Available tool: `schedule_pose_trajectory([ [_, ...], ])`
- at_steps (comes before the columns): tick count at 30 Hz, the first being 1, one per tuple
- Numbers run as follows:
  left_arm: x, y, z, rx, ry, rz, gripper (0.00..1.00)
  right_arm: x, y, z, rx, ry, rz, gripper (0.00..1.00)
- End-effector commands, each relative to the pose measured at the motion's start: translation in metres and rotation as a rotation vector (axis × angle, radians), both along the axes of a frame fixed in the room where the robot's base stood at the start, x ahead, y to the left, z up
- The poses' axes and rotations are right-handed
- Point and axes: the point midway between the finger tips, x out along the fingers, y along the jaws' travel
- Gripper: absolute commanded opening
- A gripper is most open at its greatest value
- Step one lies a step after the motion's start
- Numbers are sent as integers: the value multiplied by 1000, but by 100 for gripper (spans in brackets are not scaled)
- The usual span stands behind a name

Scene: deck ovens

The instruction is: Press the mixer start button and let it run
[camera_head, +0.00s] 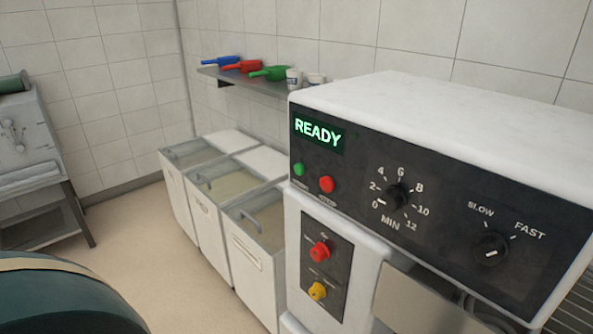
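The mixer (430,105) stands at the right, a white machine with a dark front panel. Its green display (318,132) reads READY. The green start button (299,169) sits below the display at the panel's left, with a red stop button (327,184) to its right. A minute dial (397,197) and a slow/fast knob (491,249) are further right. A lower plate carries a red button (320,250) and a yellow one (317,291). Neither of my grippers shows in this view.
Several white bins (228,262) with clear lids stand left of the mixer. A wall shelf (262,84) holds blue, red and green scoops. A steel stand (42,165) is at the far left. A dark green rounded object (65,300) fills the lower left. Open floor (135,232) lies between.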

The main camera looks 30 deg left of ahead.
Motion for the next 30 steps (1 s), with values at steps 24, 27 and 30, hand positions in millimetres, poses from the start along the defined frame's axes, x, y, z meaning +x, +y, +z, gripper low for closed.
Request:
schedule_pose_trajectory([
  [24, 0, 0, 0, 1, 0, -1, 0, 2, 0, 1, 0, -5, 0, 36],
  [27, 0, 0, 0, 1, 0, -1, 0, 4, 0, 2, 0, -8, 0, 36],
  [30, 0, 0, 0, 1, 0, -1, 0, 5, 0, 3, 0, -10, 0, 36],
])
